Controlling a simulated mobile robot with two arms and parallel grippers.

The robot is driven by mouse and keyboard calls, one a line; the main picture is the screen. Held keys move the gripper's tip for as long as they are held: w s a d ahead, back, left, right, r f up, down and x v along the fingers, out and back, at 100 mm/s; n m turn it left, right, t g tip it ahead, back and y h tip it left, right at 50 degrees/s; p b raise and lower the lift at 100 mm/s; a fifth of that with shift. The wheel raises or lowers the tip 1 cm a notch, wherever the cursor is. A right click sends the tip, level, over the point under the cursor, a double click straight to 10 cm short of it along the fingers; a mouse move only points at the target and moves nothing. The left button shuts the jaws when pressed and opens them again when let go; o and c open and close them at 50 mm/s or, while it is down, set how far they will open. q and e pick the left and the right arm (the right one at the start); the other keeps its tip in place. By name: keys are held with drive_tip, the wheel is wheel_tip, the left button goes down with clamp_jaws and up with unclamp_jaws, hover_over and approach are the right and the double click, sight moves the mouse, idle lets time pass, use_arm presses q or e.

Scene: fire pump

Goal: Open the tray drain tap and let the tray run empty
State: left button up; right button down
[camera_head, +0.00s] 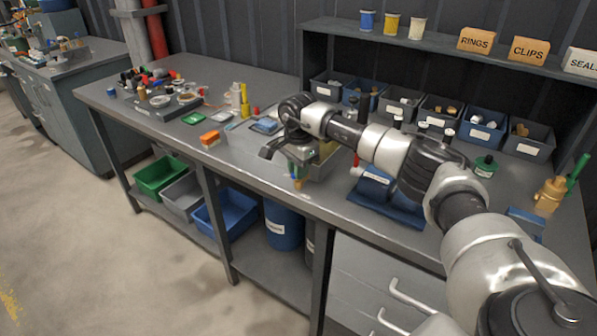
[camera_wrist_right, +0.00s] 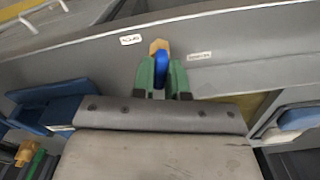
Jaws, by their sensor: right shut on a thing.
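The drain tap shows in the right wrist view as a blue handle (camera_wrist_right: 162,70) with a brass end (camera_wrist_right: 158,46) against a grey wall. My right gripper (camera_wrist_right: 163,78) has its green fingers on both sides of the blue handle and is shut on it. In the head view my right gripper (camera_head: 297,172) is at the front edge of the bench and mostly hides the tap. A grey tray (camera_head: 321,169) with a yellowish inside shows partly behind it. Its water level cannot be seen. My left gripper is not in view.
Small bins (camera_head: 398,105) line the back of the bench. An orange box (camera_head: 210,139) sits to the left. Green (camera_head: 160,175) and blue (camera_head: 226,216) crates stand on the shelf below.

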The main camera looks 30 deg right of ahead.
drive_tip(key=shift+r+n+b, duration=0.1)
drive_tip(key=shift+n+b, duration=0.2)
drive_tip(key=shift+n, duration=1.3)
drive_tip(key=c, duration=1.1)
unclamp_jaws()
drive_tip(key=shift+c, duration=0.2)
wheel_tip(320, 180, up, 11)
drive_tip(key=shift+b, duration=0.45)
